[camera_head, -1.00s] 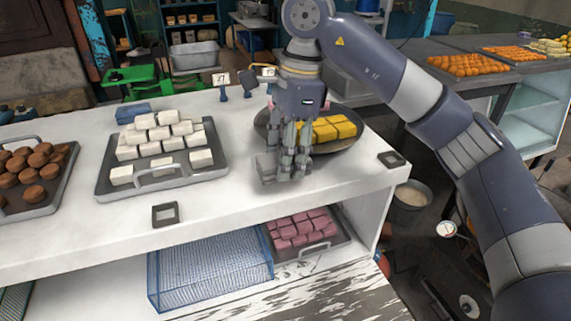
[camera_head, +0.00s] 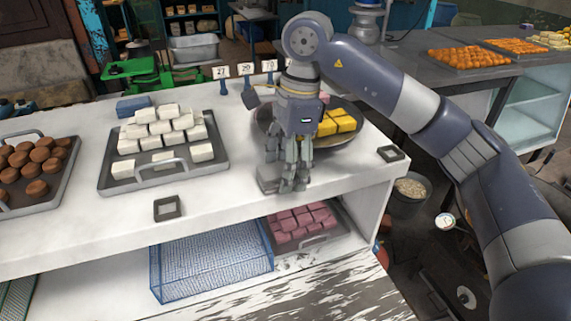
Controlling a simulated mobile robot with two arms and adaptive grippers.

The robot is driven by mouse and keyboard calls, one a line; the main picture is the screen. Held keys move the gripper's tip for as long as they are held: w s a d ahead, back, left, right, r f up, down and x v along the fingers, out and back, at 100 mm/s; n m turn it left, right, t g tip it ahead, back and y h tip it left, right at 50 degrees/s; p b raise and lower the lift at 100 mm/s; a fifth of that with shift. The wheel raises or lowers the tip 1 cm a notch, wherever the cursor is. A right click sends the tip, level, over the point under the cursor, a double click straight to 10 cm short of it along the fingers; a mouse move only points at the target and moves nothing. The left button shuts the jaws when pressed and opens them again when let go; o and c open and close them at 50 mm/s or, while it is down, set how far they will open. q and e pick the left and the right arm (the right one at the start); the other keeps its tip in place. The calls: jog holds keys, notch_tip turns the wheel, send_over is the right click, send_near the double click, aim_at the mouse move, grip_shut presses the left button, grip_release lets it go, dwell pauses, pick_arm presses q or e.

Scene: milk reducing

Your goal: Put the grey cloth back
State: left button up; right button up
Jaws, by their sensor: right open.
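My right gripper (camera_head: 290,182) points down over the white counter (camera_head: 235,208), in front of the round dark pan, with its fingers open. A small grey, block-like thing (camera_head: 268,180) sits at the left of its fingertips, low near the counter top. It may be the folded grey cloth, but it blends with the grey fingers. I cannot tell whether they touch. My left gripper is not in view.
The pan (camera_head: 346,143) holds yellow blocks. Left are a tray (camera_head: 217,180) of white blocks, a tray (camera_head: 60,190) of brown rounds and a blue folded piece (camera_head: 133,106). Dark square frames (camera_head: 168,208) lie near the edge. Pink blocks (camera_head: 303,222) and a blue wire basket (camera_head: 211,260) sit below.

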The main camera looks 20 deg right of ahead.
notch_tip(320, 180, up, 12)
jog(key=d, duration=0.1)
jog(key=shift+d, duration=0.35)
dwell(0.6)
